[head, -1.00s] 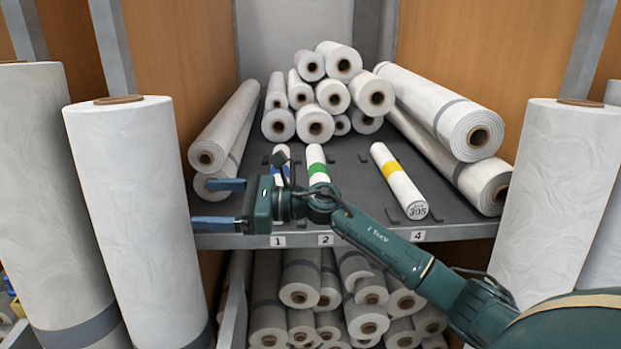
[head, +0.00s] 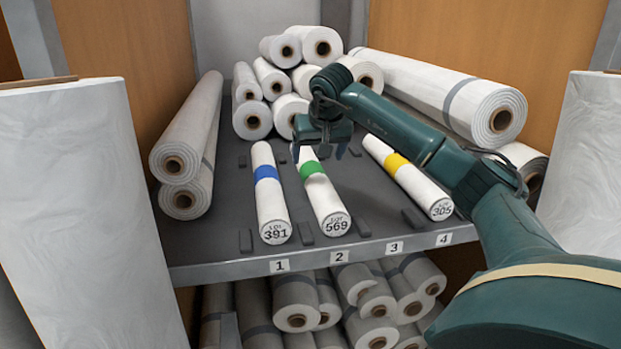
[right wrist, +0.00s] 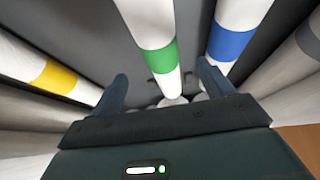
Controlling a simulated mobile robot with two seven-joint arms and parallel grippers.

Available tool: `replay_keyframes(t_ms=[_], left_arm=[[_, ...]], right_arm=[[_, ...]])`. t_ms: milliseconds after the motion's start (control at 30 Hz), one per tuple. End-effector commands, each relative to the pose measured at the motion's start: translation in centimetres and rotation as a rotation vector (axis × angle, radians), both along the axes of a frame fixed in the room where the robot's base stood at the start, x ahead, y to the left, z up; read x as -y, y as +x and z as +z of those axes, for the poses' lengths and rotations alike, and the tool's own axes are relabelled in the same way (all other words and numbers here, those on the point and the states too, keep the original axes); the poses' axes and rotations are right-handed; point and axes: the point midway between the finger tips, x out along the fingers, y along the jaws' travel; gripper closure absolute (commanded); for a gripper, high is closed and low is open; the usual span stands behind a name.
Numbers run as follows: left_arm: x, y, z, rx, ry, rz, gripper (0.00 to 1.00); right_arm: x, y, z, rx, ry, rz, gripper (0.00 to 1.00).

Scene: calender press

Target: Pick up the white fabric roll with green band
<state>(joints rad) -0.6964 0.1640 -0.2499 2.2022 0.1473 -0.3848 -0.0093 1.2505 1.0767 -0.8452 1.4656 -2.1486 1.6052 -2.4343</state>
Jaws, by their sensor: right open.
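The white fabric roll with green band (head: 326,203) lies on the grey shelf above label 2, its near end marked LOT 569. My right gripper (head: 320,156) is open, pointing down over the far part of this roll, and covers some of it. In the right wrist view, the green-banded roll (right wrist: 160,58) runs between the two fingers of the right gripper (right wrist: 163,76). I see no finger closed on it, and cannot tell how far above it the fingers are. My left gripper is not in view.
A blue-banded roll (head: 269,200) lies close on the left, and a yellow-banded roll (head: 420,185) on the right. Small dark blocks (head: 306,233) stand between the rolls. Stacked white rolls (head: 252,120) fill the back. The shelf above label 3 is mostly bare.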

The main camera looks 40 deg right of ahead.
Motion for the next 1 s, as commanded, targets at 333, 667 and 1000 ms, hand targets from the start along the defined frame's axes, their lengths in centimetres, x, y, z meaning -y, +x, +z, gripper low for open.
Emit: replay_keyframes(t_ms=[333, 667, 1000], left_arm=[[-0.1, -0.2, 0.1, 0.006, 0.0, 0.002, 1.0], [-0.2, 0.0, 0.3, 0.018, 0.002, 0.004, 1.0], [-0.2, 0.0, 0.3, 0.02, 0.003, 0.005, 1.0]], right_arm=[[0.9, 1.8, -3.5, 0.001, 0.003, 0.001, 0.2], [2.0, 3.5, -7.4, 0.002, 0.006, 0.0, 0.2], [2.2, 3.8, -7.9, 0.003, 0.004, 0.001, 0.22]])
